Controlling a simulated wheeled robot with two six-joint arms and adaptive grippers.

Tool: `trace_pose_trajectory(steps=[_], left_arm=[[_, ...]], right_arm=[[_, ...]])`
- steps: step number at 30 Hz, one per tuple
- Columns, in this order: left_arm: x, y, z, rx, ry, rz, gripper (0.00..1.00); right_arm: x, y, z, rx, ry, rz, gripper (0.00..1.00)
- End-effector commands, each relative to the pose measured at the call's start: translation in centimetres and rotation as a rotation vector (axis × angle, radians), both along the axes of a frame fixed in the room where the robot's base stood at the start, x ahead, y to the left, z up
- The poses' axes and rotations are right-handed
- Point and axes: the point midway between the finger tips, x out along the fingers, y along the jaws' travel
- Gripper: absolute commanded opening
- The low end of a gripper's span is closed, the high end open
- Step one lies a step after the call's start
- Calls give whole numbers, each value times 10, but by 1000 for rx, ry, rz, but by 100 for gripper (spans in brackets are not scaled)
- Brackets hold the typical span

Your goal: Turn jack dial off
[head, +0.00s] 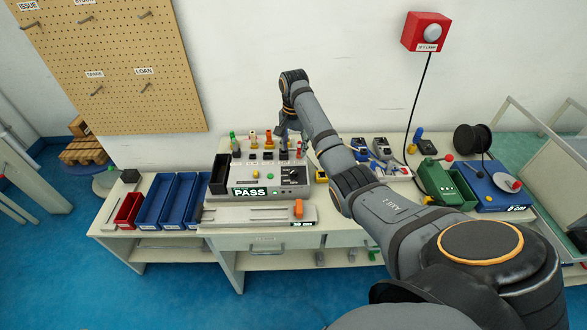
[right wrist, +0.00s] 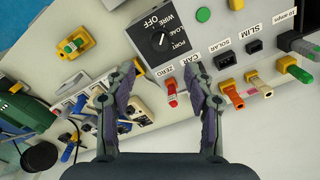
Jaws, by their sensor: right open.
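The jack dial is a black round knob (right wrist: 159,41) on the grey test box, marked PORT, WIRE and OFF, in the right wrist view. In the head view the dial (head: 293,174) shows dark on the right of the test box (head: 246,190). In the head view the right gripper (head: 291,140) hangs over the box's back edge. My left gripper is out of view.
Several coloured plugs (right wrist: 232,92) stand along the box edge beside the right fingers. Blue bins (head: 181,199) stand left of the box. A yellow block (head: 321,176) and a green device (head: 439,184) are to its right. A cable hangs from the red wall lamp (head: 426,32).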

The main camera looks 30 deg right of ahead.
Motion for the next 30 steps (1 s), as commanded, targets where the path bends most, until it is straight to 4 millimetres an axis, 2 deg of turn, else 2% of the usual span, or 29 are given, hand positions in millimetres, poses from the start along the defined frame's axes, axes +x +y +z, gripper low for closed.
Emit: trace_pose_trajectory(steps=[5, 12, 15, 21, 27, 28, 30], left_arm=[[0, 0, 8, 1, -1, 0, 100], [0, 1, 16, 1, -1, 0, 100], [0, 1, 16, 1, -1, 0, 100], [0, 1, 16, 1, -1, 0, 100], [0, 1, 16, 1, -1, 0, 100], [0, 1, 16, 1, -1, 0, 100], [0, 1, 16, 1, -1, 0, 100]], right_arm=[[-1, 0, -23, 0, 4, 2, 54], [-1, 1, -75, -1, 4, 4, 54], [-1, 1, -91, -1, 2, 3, 54], [-1, 0, -104, -2, -1, 4, 54], [0, 0, -104, -2, -1, 4, 54], [0, 0, -104, -2, -1, 4, 52], [0, 0, -104, -2, -1, 4, 43]])
